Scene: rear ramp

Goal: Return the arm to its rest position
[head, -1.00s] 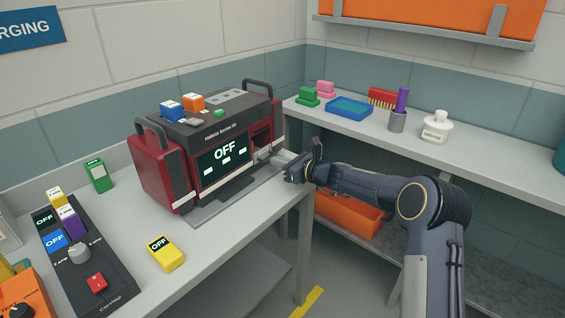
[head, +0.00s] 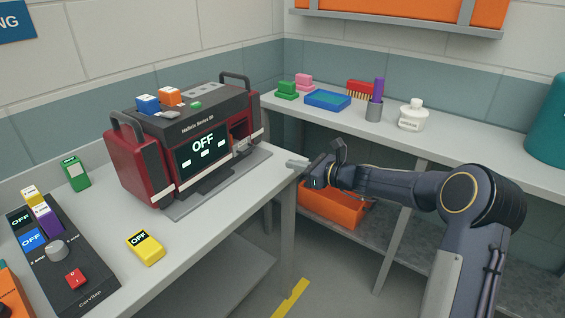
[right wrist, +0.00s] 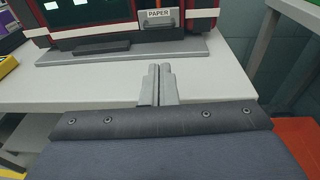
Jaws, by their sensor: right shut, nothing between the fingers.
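My right arm comes in from the right in the head view. Its gripper (head: 297,163) is beside the right front corner of the near table (head: 222,208), pointing left toward the red and black machine (head: 185,140). In the right wrist view the two fingers (right wrist: 158,72) lie together with nothing between them. They point at the machine's grey base plate (right wrist: 120,52) and are apart from the machine. A "PAPER" label shows on the machine's front there. My left gripper is not in any view.
A black control panel (head: 62,262) and a yellow block (head: 145,247) sit on the near table. A back shelf holds a blue tray (head: 327,100), a purple item in a cup (head: 374,112) and a white bottle (head: 413,115). An orange bin (head: 332,208) stands below, near my forearm.

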